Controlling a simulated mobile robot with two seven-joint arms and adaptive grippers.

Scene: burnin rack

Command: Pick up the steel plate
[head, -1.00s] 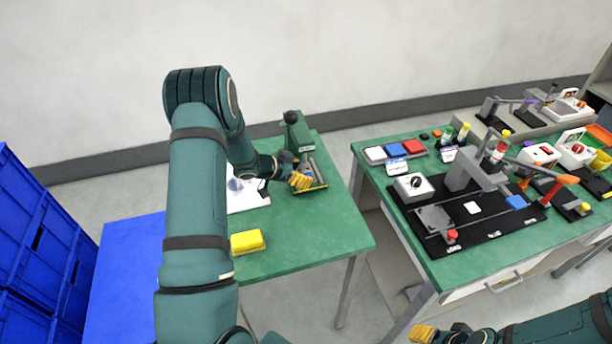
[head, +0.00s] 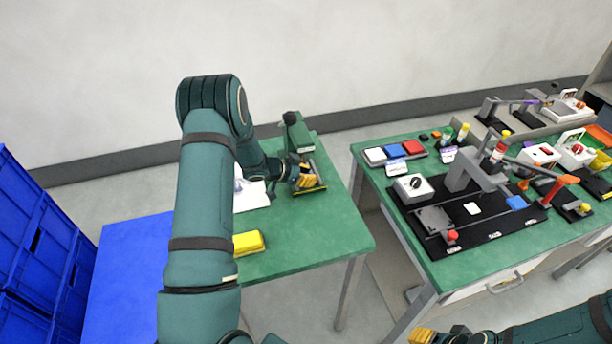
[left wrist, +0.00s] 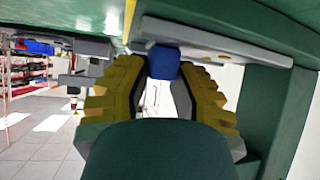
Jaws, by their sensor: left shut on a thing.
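My left gripper (head: 308,181) is over the small fixture at the right side of the left green table. In the left wrist view the yellow fingers (left wrist: 163,85) are closed on a blue block (left wrist: 163,62), which sits against a light grey bar (left wrist: 215,42). The bar looks like the steel plate, and the block seems to be its grip; I cannot tell for sure that they are one piece. In the head view the gripper hides most of the plate. My right gripper (head: 423,335) is at the bottom edge, its fingers only partly in view.
A green upright block (head: 298,133) stands just behind the left gripper. A yellow box (head: 249,243) and a white sheet (head: 252,196) lie on the left table (head: 310,240). Blue crates (head: 30,240) stand at far left. A second table (head: 470,265) at right is crowded with fixtures.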

